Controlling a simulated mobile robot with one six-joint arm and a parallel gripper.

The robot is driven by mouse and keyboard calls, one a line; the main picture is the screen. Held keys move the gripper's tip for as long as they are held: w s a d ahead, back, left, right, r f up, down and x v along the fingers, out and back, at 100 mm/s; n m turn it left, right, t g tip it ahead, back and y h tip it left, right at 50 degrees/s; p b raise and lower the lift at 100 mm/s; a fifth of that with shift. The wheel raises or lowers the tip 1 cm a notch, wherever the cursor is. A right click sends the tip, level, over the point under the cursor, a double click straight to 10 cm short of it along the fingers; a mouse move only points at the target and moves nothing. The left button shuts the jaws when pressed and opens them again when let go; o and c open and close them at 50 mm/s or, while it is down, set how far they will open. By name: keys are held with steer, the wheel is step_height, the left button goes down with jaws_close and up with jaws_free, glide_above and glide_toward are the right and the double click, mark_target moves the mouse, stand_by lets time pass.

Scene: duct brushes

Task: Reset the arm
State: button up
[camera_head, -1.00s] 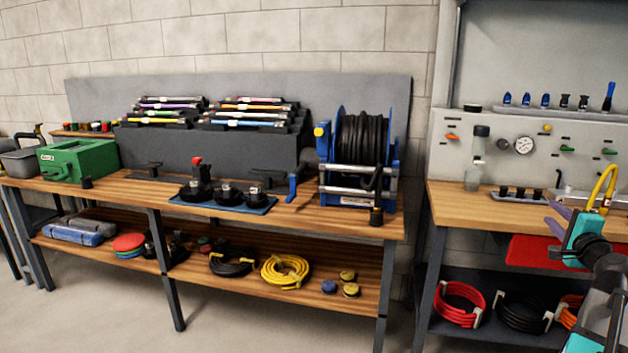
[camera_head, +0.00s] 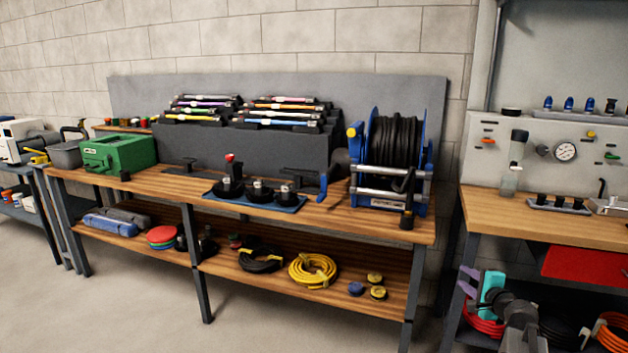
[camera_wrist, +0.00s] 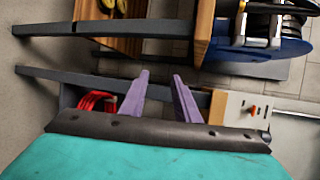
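My gripper (camera_head: 466,281) has two purple fingers and a teal body. In the head view it is at the lower right, in front of the right bench's lower shelf, pointing left. In the wrist view the fingers of my gripper (camera_wrist: 160,76) stand apart with nothing held between them. My arm partly hides the red hose coil (camera_head: 484,322) on that shelf.
The long wooden workbench (camera_head: 395,229) stands to the left, with a hose reel (camera_head: 395,145), a green box (camera_head: 118,152) and a blue tray on top. The right bench (camera_head: 530,222) has a red panel (camera_head: 588,268) under its top. Open floor (camera_head: 130,310) lies in front.

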steer(key=s+a+f+n+g+y, duration=0.2)
steer(key=s+a+f+n+g, duration=0.15)
steer(key=a+f, duration=0.8)
steer(key=s+a+f+n+g+y, duration=0.1)
steer(key=s+a+f+n+g, duration=0.3)
steer(key=a+f, duration=0.75)
steer(key=s+a+f+n+g+y, duration=0.15)
steer(key=s+a+f, duration=0.35)
steer(key=a+f, duration=0.6)
steer(key=s+a+f+n+g+h, duration=0.1)
steer(key=s+f+n+g, duration=0.15)
steer(key=s+f, duration=0.45)
steer(key=s+a+f+n+g+h, duration=0.1)
steer(key=s+a+f+n+g, duration=0.2)
steer(key=s, duration=0.9)
steer(key=s+f+n+g+h, duration=0.1)
steer(key=s+f+n+g, duration=0.15)
steer(key=s+f, duration=0.5)
steer(key=s+d+r+n+g+h, duration=0.2)
steer(key=s+d+r, duration=0.1)
steer(key=s+d, duration=0.35)
step_height(320, 180, up, 14)
steer(key=s+a+g+p, duration=0.1)
steer(key=p, duration=1.2)
steer(key=shift+s+a+f+p, duration=0.15)
steer(key=shift+s+a+p, duration=0.15)
steer(key=shift+p, duration=0.1)
